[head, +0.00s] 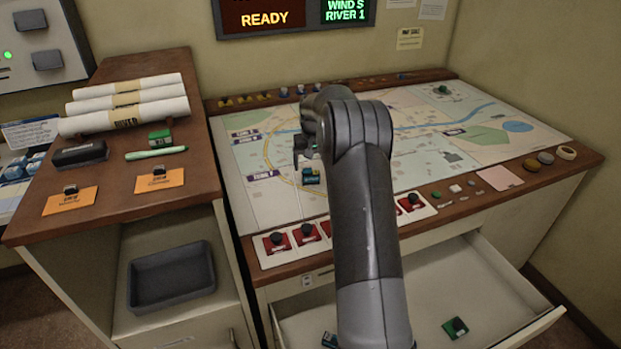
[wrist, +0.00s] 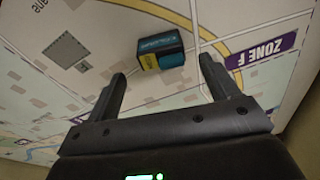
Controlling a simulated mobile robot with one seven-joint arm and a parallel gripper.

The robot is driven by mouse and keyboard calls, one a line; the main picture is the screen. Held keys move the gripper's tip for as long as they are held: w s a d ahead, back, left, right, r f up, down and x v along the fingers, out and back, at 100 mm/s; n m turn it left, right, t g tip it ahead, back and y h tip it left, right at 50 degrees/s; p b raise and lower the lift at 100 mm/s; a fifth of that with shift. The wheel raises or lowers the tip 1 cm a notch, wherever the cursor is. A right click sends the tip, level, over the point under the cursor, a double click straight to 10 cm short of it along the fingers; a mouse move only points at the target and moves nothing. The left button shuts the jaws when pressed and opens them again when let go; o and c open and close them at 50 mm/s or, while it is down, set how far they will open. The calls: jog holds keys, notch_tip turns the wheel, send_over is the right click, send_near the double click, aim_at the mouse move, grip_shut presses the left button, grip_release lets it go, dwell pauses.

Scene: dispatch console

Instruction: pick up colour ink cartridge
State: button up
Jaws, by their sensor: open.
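The colour ink cartridge appears to be a small dark block with teal and yellow faces (wrist: 160,51), lying on the map in the wrist view. In the head view it is a small teal and dark block (head: 312,178) on the left part of the map. My gripper (wrist: 164,70) is open and empty. Its fingers point toward the block, which shows beyond and between the fingertips, apart from both. In the head view my arm hides much of the gripper (head: 305,152), which is just above and behind the block.
Red switches (head: 275,242) line the console's front edge. Below, an open drawer (head: 480,275) holds a green and black item (head: 455,328). On the left cabinet are rolled maps (head: 125,104), a green block (head: 160,138) and orange cards (head: 70,201). The map around the block is mostly clear.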

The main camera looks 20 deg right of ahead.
aim_at(311, 169)
jog(key=f, duration=0.5)
jog(key=shift+w+a+f, duration=0.1)
jog(key=shift+w+f, duration=0.05)
jog(key=shift+w, duration=0.1)
jog(key=c, duration=1.1)
